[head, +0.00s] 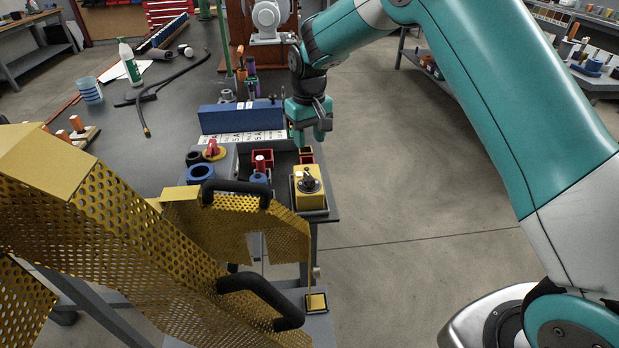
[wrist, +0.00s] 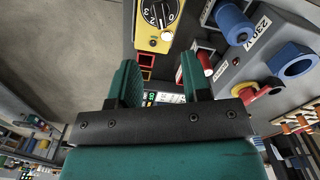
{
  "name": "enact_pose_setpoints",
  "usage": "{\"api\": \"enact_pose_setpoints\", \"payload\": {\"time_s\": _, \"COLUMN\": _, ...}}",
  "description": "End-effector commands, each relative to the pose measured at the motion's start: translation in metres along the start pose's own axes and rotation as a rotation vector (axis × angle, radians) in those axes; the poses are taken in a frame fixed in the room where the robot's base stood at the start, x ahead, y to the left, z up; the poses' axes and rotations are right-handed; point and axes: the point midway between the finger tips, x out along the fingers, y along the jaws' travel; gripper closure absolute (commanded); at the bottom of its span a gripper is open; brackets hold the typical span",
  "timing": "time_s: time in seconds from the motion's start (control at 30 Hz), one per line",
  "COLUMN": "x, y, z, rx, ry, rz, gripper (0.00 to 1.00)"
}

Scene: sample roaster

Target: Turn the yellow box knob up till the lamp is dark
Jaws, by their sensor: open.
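The yellow box (head: 308,201) sits at the right front corner of the bench, with a dark knob (head: 306,181) on its top. In the wrist view the yellow box (wrist: 147,42) is at the top, its dark knob (wrist: 160,12) ringed by a dial with numbers. My gripper (head: 311,138) is open and empty, above and behind the box in the head view. Its fingers (wrist: 160,76) are apart from the knob and point towards the box side.
Red square cups (head: 262,158), a grey panel with a red-and-yellow switch (head: 213,150) and blue rings stand left of the box. A blue block (head: 242,117) lies behind. Yellow perforated guards (head: 190,240) with black handles stand in front. Open floor lies to the right.

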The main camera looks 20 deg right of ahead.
Motion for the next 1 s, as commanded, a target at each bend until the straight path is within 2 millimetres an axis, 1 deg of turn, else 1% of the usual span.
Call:
{"api": "enact_pose_setpoints", "payload": {"time_s": 0.03, "x": 0.014, "y": 0.000, "z": 0.001, "rx": 0.000, "ry": -0.006, "rz": 0.000, "gripper": 0.56}}
{"api": "enact_pose_setpoints", "payload": {"time_s": 0.3, "x": 0.076, "y": 0.000, "z": 0.002, "rx": 0.000, "ry": -0.005, "rz": 0.000, "gripper": 0.56}}
{"api": "enact_pose_setpoints", "payload": {"time_s": 0.4, "x": 0.095, "y": 0.000, "z": 0.001, "rx": -0.001, "ry": -0.004, "rz": -0.001, "gripper": 0.56}}
{"api": "enact_pose_setpoints", "payload": {"time_s": 0.5, "x": 0.110, "y": 0.000, "z": 0.001, "rx": -0.001, "ry": -0.002, "rz": -0.001, "gripper": 0.56}}
{"api": "enact_pose_setpoints", "payload": {"time_s": 0.6, "x": 0.121, "y": 0.000, "z": 0.001, "rx": -0.001, "ry": -0.001, "rz": -0.001, "gripper": 0.56}}
{"api": "enact_pose_setpoints", "payload": {"time_s": 0.7, "x": 0.126, "y": 0.000, "z": 0.001, "rx": -0.001, "ry": 0.000, "rz": -0.001, "gripper": 0.56}}
{"api": "enact_pose_setpoints", "payload": {"time_s": 1.0, "x": 0.128, "y": 0.000, "z": 0.001, "rx": -0.001, "ry": 0.000, "rz": 0.000, "gripper": 0.56}}
